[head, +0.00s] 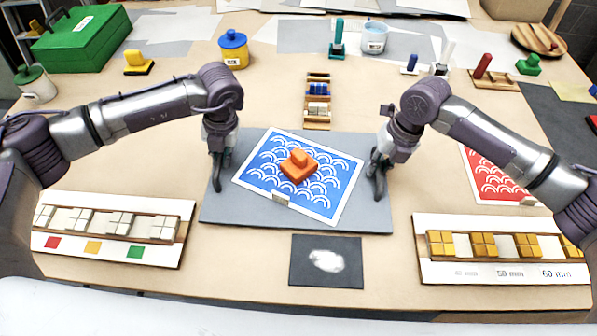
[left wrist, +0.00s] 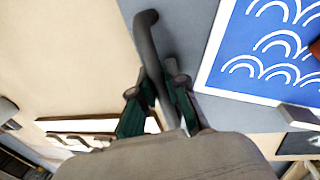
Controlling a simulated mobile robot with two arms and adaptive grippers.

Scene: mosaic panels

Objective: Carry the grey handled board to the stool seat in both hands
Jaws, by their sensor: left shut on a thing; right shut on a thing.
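The grey board (head: 224,208) lies flat on the table in the head view, with a blue wave-pattern panel (head: 263,165) and an orange knobbed block (head: 298,167) on it. My left gripper (head: 217,180) is at the board's left edge. In the left wrist view its fingers (left wrist: 156,90) are shut around a dark grey handle bar (left wrist: 151,50) beside the board (left wrist: 190,35). My right gripper (head: 378,182) is shut at the board's right edge; its handle is mostly hidden by the fingers. I cannot make out a stool seat.
A dark square with a white patch (head: 300,275) lies in front of the board. Tile racks stand at left (head: 60,245) and right (head: 455,270). A small rack (head: 317,125) is just behind it. A red panel (head: 490,180) lies right.

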